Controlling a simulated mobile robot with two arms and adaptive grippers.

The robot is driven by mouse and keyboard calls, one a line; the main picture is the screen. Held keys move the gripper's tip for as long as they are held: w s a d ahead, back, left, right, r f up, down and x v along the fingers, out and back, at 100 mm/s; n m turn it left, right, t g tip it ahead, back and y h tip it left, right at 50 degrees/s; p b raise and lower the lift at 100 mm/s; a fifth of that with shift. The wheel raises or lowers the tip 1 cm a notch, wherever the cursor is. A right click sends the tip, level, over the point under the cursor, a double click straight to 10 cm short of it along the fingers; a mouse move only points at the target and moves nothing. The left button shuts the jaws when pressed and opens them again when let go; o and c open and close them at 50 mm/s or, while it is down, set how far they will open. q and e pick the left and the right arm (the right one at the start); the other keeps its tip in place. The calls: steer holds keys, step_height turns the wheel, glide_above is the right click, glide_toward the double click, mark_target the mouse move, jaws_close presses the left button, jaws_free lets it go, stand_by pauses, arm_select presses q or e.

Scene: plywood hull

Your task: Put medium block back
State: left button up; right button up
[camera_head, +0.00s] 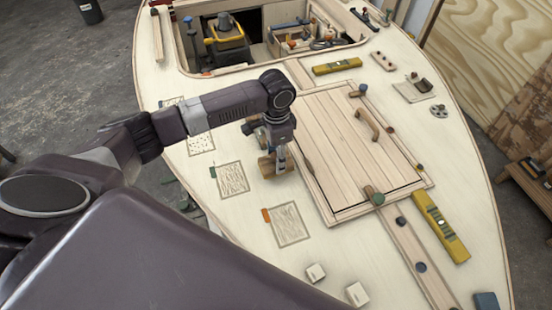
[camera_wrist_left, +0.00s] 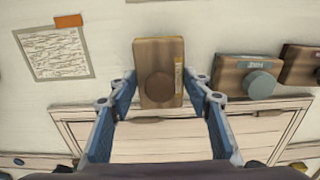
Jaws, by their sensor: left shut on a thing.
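My left gripper (camera_head: 280,155) reaches down over the deck beside the hatch. In the left wrist view its blue fingers (camera_wrist_left: 158,112) are shut on a wooden block (camera_wrist_left: 143,57) with a round brown knob and a yellow label strip. The held block also shows under the gripper in the head view (camera_head: 267,166). I cannot read its label or tell whether it touches the deck. A second wooden block (camera_wrist_left: 233,68) with a grey-blue knob and a small label lies to the right in the wrist view. A darker third block (camera_wrist_left: 300,65) is cut by that view's edge. My right gripper is not in view.
Sanding patches with coloured tabs lie on the deck, one orange-tabbed (camera_head: 289,225) and one green-tabbed (camera_head: 233,178). A closed plank hatch (camera_head: 340,145) with a wooden handle is to the right. Yellow levels (camera_head: 440,227) and two small pale cubes (camera_head: 316,273) lie around it.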

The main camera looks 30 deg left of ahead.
arm_select(q)
steer(key=shift+f, duration=0.85)
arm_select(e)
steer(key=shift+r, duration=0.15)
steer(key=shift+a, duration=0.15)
arm_select(q)
steer(key=shift+f, duration=0.15)
steer(key=o, duration=1.2)
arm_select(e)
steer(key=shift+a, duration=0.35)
arm_select(q)
step_height(320, 180, up, 12)
steer(key=shift+r+b, duration=0.15)
steer(key=shift+b, duration=0.55)
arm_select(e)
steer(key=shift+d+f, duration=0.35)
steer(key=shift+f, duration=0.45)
